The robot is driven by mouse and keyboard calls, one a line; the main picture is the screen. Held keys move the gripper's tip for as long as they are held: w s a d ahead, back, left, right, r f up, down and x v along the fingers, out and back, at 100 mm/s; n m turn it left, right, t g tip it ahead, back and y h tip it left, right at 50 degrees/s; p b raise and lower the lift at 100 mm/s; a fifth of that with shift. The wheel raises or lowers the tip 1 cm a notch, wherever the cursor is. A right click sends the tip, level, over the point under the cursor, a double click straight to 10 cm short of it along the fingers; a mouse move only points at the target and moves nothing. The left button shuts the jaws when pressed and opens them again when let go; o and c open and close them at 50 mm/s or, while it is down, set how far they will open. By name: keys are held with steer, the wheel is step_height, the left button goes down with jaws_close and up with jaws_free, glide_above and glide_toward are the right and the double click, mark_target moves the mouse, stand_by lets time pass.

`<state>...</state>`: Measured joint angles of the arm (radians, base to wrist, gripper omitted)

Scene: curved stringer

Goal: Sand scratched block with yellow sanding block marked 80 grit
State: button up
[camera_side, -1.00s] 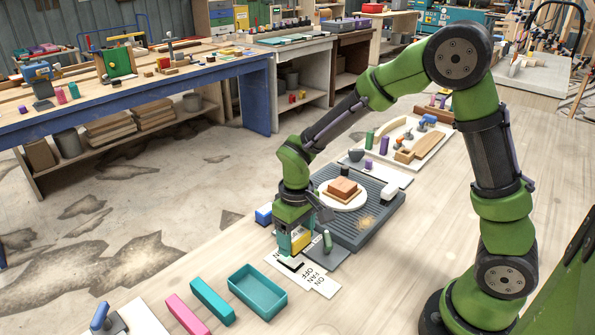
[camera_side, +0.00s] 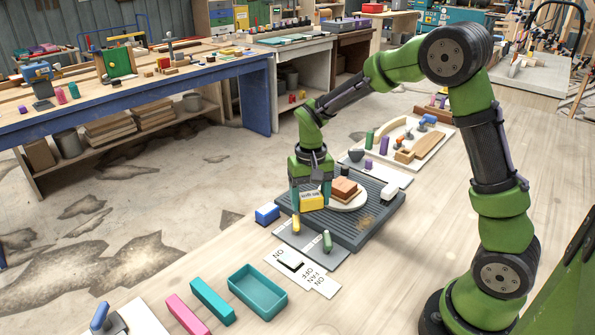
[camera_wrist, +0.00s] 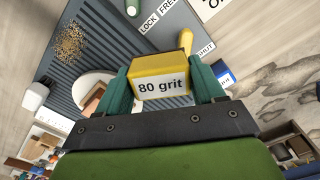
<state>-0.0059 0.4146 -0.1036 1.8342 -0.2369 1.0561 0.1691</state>
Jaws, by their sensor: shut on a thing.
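My gripper (camera_side: 310,200) is shut on the yellow sanding block (camera_side: 313,202). In the wrist view the yellow block (camera_wrist: 162,74) sits between the teal fingers, and its label reads "80 grit". The scratched block is likely the orange-brown block (camera_side: 344,188), which lies on a tan piece on a round pale disc (camera_side: 350,205). My gripper holds the yellow block just left of it, above the near-left part of the grey slatted bench (camera_side: 370,230). In the wrist view the brown block (camera_wrist: 92,100) is partly hidden behind a finger. I cannot make out scratches.
A blue block (camera_side: 267,214) stands left of the bench. A yellow handle (camera_side: 296,225) and a green handle (camera_side: 327,241) stand on a grey plate, near an ON/OFF fan switch (camera_side: 290,264). A teal tray (camera_side: 257,290) is in front.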

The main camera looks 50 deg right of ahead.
mark_target(337, 188)
steer(key=d+r+m, duration=0.3)
steer(key=d+m, duration=0.3)
steer(key=d, duration=0.3)
steer(key=d+r+m, duration=0.4)
steer(key=d+m, duration=0.1)
steer(key=d, duration=0.4)
steer(key=shift+w+f, duration=0.2)
steer(key=shift+f, duration=3.5)
steer(key=shift+w+a+f, duration=0.1)
steer(key=shift+a+f, duration=0.15)
steer(key=shift+f, duration=0.05)
steer(key=shift+a+f, duration=0.1)
steer(key=shift+a, duration=0.7)
steer(key=shift+c, duration=0.4)
steer(key=shift+a, duration=1.9)
steer(key=shift+d, duration=3.1)
steer(key=shift+s+a, duration=0.2)
steer(key=shift+a, duration=3.35)
steer(key=shift+d, duration=3.45)
steer(key=shift+w+a, duration=0.15)
steer(key=shift+a, duration=3.3)
steer(key=shift+d, duration=3.5)
step_height(337, 188, up, 8)
steer(key=shift+r, duration=0.2)
